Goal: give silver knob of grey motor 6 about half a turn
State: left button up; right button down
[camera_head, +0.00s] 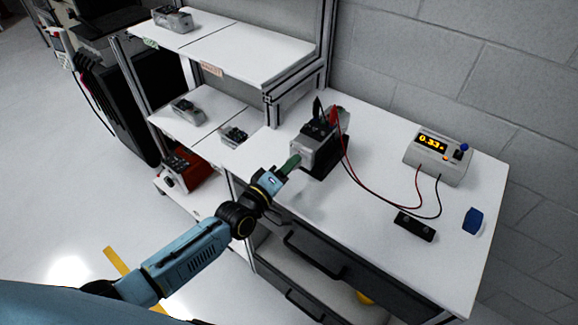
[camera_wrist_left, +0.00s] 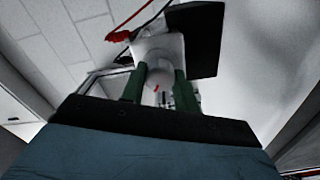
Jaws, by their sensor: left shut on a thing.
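The grey motor (camera_head: 318,150) stands on a dark base on the white bench, with a red and a black lead clipped to its top. Its number cannot be read. My left gripper (camera_head: 292,163) reaches the motor's front face. In the left wrist view its two green fingers (camera_wrist_left: 156,88) are shut on the round silver knob (camera_wrist_left: 158,74), one on either side. A small red mark shows on the knob. In the head view the knob is hidden by the fingers. My right gripper is not in view.
A meter (camera_head: 438,157) with a lit yellow display stands at the back right, wired to the motor. A black strip (camera_head: 415,226) and a blue object (camera_head: 473,221) lie on the bench. Shelves (camera_head: 240,50) at left hold more grey devices. Drawers (camera_head: 315,262) sit below the bench.

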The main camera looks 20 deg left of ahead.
pick_arm(q)
jog(key=o, duration=1)
jog(key=shift+c, duration=0.2)
jog(key=v, duration=1.3)
jog(key=shift+s, duration=0.2)
